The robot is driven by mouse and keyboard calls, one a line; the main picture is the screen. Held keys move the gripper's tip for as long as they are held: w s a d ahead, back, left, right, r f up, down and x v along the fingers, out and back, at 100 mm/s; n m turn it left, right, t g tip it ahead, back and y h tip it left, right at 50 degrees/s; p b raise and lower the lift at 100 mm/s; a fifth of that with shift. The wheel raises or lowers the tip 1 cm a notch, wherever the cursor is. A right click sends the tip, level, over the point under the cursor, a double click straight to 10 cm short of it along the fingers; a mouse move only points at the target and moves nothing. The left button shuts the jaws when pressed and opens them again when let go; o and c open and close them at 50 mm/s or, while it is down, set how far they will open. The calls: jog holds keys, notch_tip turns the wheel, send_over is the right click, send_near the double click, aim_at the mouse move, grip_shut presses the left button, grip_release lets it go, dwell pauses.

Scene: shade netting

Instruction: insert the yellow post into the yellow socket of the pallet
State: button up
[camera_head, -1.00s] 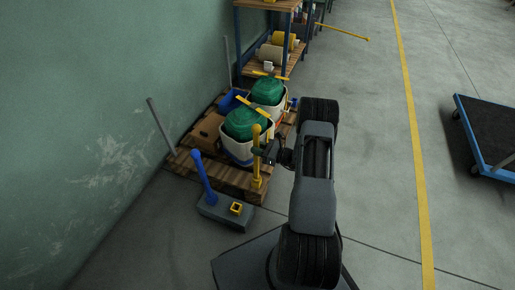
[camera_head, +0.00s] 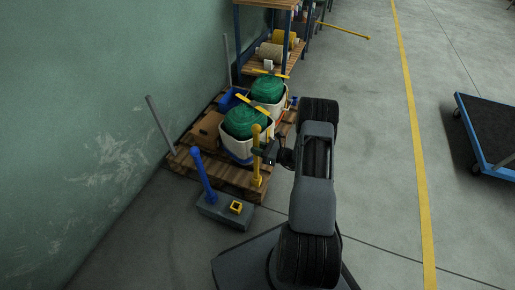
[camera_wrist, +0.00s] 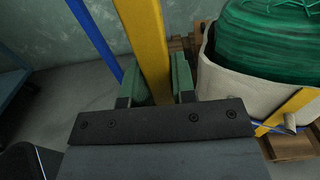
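The yellow post (camera_head: 256,162) is upright in front of the near white bag. My gripper (camera_head: 262,153) is shut on it; in the wrist view the post (camera_wrist: 147,45) runs up between the two green-padded fingers (camera_wrist: 158,85). Its lower end is hidden in the wrist view. The yellow socket (camera_head: 236,207) is a small square ring on a dark grey block (camera_head: 218,212) on the floor, left of and nearer than the post's lower end. The post and the socket are apart. A blue post (camera_head: 202,172) stands tilted at the block's left end.
A wooden pallet (camera_head: 228,180) behind the block carries white bags with green rolls (camera_head: 245,122) and a cardboard box (camera_head: 207,131). A grey pole (camera_head: 160,125) leans near the wall. A blue-framed cart (camera_head: 497,165) stands at the right. The floor between is clear.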

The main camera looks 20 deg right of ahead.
jog(key=o, duration=0.5)
jog(key=p+v, duration=0.3)
jog(key=v, duration=1.1)
jog(key=shift+a, duration=0.1)
jog(key=a+r+n+g+p, duration=0.4)
jog(key=a+r+p, duration=0.1)
jog(key=r, duration=0.5)
jog(key=a+r+n+g+p, duration=0.4)
jog(key=r+n, duration=0.1)
jog(key=r, duration=0.4)
jog(key=a+r+n+g+p, duration=0.4)
jog(key=a+r+p, duration=0.1)
jog(key=r, duration=0.5)
jog(key=s+a+r+n+h+p, duration=0.2)
jog(key=s+r+n+h+p, duration=0.1)
jog(key=r, duration=0.7)
jog(key=s+a+r+n+t+h+p, duration=0.1)
jog(key=s+r+n+h+p, duration=0.3)
jog(key=r+p, duration=0.4)
jog(key=s+a+r+n+t+h+p, duration=0.1)
jog(key=s+a+r+n+h+p, duration=0.2)
jog(key=r, duration=0.9)
jog(key=s+n+h+p, duration=0.1)
jog(key=n+h+p, duration=0.1)
jog(key=n+p, duration=0.1)
jog(key=shift+s+a+n, duration=0.2)
jog(key=shift+s+n, duration=0.05)
jog(key=shift+n, duration=0.55)
